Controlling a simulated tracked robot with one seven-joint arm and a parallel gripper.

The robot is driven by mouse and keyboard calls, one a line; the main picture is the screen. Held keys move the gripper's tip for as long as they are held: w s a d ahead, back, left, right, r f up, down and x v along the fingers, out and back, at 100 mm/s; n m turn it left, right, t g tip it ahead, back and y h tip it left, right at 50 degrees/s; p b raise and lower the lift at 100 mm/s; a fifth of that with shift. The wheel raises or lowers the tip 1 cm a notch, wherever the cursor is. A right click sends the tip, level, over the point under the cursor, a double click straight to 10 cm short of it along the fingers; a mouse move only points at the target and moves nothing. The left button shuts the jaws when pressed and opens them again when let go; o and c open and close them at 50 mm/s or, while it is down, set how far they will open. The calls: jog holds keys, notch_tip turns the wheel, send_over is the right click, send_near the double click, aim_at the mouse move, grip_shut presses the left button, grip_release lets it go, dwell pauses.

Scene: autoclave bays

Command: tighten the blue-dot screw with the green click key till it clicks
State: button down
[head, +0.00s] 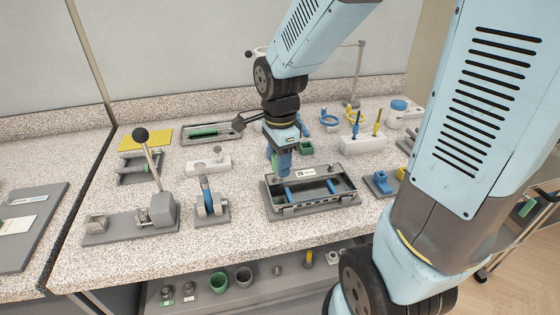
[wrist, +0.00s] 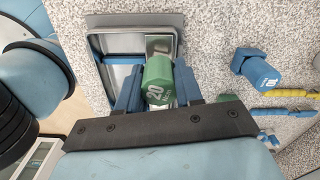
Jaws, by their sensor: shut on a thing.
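My gripper (wrist: 159,82) is shut on the green click key (wrist: 157,78), a green block marked "20", held between two blue fingers in the wrist view. In the head view my gripper (head: 281,168) points down over the left back part of a grey open tray (head: 322,204) with a white label and blue pieces inside. The tray (wrist: 104,20) also shows under the key in the wrist view. The key's lower end is hidden, and I cannot tell whether it touches anything. I cannot make out the blue-dot screw in either view.
A green block (head: 306,148) stands just right of my gripper. A white holder (head: 363,144) with blue and yellow tools is behind it on the right. A blue clamp device (head: 209,207) and a ball-topped lever device (head: 158,208) stand left. Speckled counter is bare between them.

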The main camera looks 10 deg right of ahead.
jog(key=shift+m, duration=1.7)
jog(key=c, duration=0.9)
grip_release()
jog(key=shift+c, duration=0.2)
jog(key=n, duration=1.6)
jog(key=shift+w+a, duration=0.1)
jog(key=shift+n, duration=2.4)
